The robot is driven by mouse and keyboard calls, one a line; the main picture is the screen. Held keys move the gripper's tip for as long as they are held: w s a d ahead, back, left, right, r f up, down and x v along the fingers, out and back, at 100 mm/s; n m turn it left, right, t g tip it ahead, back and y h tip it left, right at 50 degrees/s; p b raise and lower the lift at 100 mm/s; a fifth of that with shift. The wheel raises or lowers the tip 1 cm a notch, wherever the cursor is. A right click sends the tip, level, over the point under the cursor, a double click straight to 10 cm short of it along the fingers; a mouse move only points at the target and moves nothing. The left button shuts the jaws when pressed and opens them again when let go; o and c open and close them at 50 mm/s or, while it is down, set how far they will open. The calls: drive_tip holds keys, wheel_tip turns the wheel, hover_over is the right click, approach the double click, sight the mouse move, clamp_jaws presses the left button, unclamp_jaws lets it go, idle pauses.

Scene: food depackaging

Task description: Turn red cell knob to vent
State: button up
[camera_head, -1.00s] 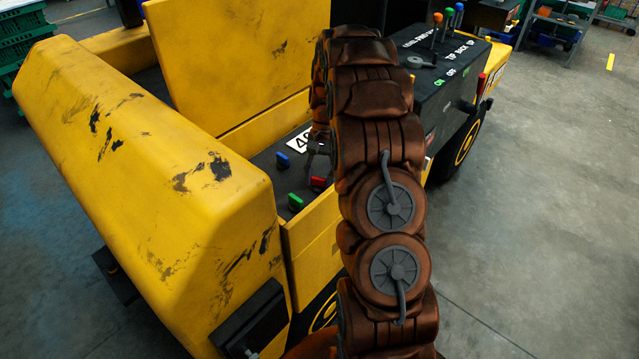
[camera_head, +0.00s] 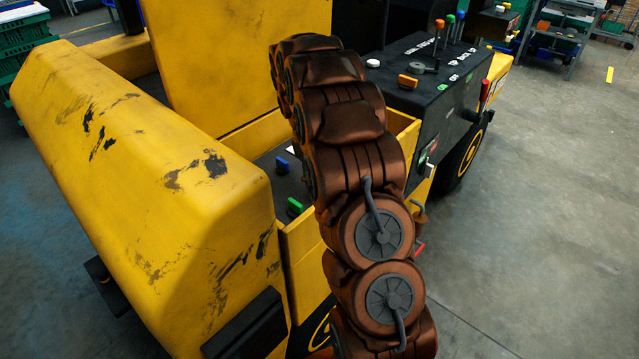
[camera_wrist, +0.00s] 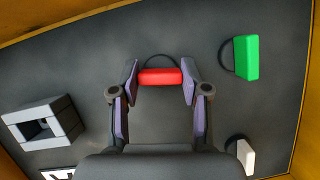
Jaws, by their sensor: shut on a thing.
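The red knob (camera_wrist: 160,76) shows in the wrist view as a short bar lying crosswise on the dark panel (camera_wrist: 95,60), with a thin dark arc behind it. My gripper (camera_wrist: 160,81) has one finger at each end of the bar and is shut on it. In the head view the red knob and my gripper are hidden behind my arm. The marking that would tell the vent position is not readable in either view.
A green knob (camera_wrist: 246,57) and a white knob (camera_wrist: 246,157) are right of my gripper. A grey block with a square opening (camera_wrist: 66,110) is at left. Yellow walls (camera_head: 292,125) border the panel. In the head view a blue knob (camera_head: 283,165) stands beside my arm.

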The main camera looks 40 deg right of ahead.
drive_tip(key=shift+n+h, duration=0.4)
drive_tip(key=shift+n, duration=0.7)
drive_tip(key=o, duration=1.1)
drive_tip(key=shift+o, duration=0.2)
drive_tip(key=shift+r, duration=0.15)
drive_tip(key=v, duration=1.1)
drive_tip(key=shift+r, duration=0.35)
drive_tip(key=shift+w+a, duration=0.1)
drive_tip(key=shift+a, duration=0.05)
